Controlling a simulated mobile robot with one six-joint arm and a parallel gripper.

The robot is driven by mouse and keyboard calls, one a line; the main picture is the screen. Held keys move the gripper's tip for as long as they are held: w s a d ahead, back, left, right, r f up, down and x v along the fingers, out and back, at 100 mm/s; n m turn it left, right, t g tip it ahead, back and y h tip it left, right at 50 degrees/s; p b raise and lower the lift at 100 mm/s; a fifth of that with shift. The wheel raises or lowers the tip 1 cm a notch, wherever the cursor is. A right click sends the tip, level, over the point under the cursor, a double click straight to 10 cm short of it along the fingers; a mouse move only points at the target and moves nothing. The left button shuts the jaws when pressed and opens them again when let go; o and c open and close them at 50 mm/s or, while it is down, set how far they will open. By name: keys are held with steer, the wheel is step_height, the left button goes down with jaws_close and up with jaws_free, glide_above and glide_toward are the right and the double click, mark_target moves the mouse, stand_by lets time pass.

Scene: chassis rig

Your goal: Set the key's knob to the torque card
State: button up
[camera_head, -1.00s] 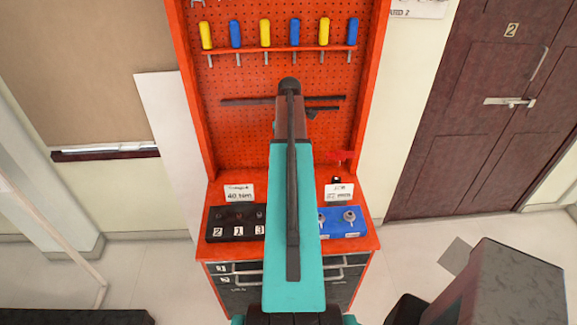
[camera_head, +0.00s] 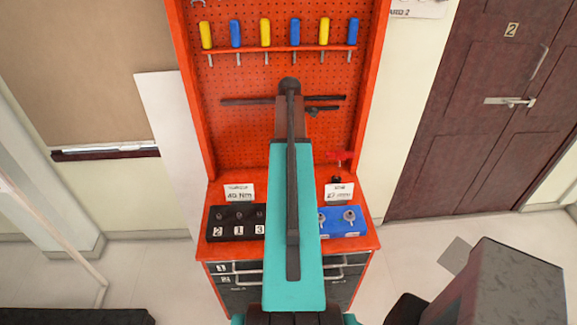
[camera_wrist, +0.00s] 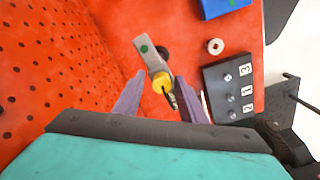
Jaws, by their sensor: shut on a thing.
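In the wrist view my gripper (camera_wrist: 161,82) is shut on the key (camera_wrist: 150,58), with its purple fingers on either side of it. The key shows a grey bar with a green dot, a yellow collar-like knob (camera_wrist: 162,83) between the fingers, and a dark tip towards the camera. Any scale on the knob is too small to read. In the head view my teal arm hides the gripper. The torque card (camera_head: 239,193) stands at the bench's left rear and appears to read 40 Nm.
A black block (camera_head: 236,222) numbered 2, 1, 3 and a blue block (camera_head: 343,221) stand on the red bench. A second card (camera_head: 340,193) stands behind the blue block. The red pegboard (camera_head: 230,140) rises behind, with yellow and blue screwdrivers (camera_head: 265,33) racked on it.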

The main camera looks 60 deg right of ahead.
steer(key=shift+s+a+f, duration=0.1)
steer(key=shift+f, duration=0.2)
steer(key=m, duration=0.5)
steer(key=shift+c, duration=0.5)
steer(key=shift+m, duration=3.2)
steer(key=shift+c, duration=0.5)
steer(key=shift+c, duration=0.2)
steer(key=o, duration=0.5)
steer(key=shift+n, duration=0.3)
